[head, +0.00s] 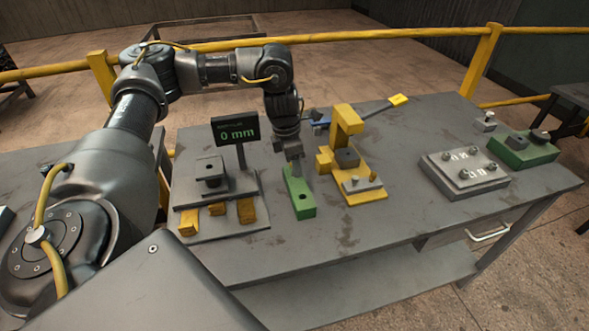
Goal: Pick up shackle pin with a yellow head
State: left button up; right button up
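My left gripper (294,168) points down over the far part of a green block (303,205) on the workbench. Its fingers are small and dark here, and I cannot tell whether they are open, shut or touching the block. The block's near end shows a dark round hole. I cannot make out a shackle pin with a yellow head for certain. A small yellowish piece (374,176) sits on the front plate of the yellow fixture (347,130), but it is too small to identify. Anything under my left gripper is hidden. My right gripper is not in view.
A display reading 0 mm (236,131) stands behind a grey stand with yellow blocks (246,211). A blue tool (320,120) with a yellow-ended bar lies behind the yellow fixture. A bolted grey plate (463,173) and a green base (525,150) stand right. The bench's middle right is clear.

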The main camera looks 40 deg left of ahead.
pick_arm(q)
jog(key=c, duration=0.7)
jog(key=shift+r, duration=0.15)
